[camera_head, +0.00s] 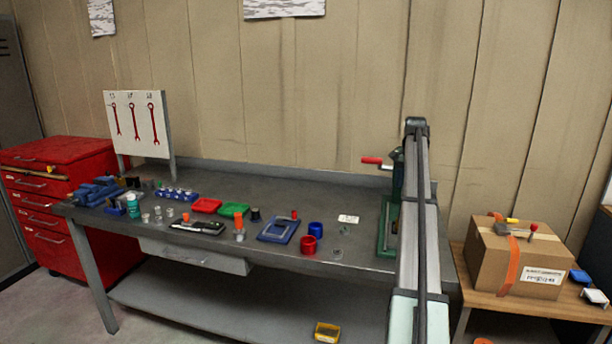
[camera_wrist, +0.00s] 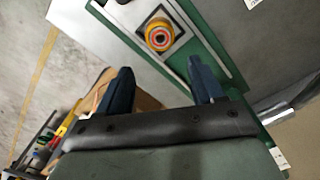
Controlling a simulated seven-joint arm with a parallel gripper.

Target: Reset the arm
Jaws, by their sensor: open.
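In the wrist view my gripper (camera_wrist: 161,72) has two dark blue fingers standing apart, with nothing held between them. Beyond the fingertips is a round piece (camera_wrist: 159,36) with red and yellow rings, set in a square frame on a grey and green surface. I cannot tell whether the fingers touch anything there. In the head view my arm stretches up on the right, and my gripper is hidden from sight.
Small parts, trays and cups cover the front of the grey workbench (camera_head: 300,184). A green device with a red handle (camera_head: 372,161) stands close beside my arm. A cardboard box (camera_head: 490,265) sits on the right-hand wooden table. A red cabinet (camera_head: 38,243) stands left.

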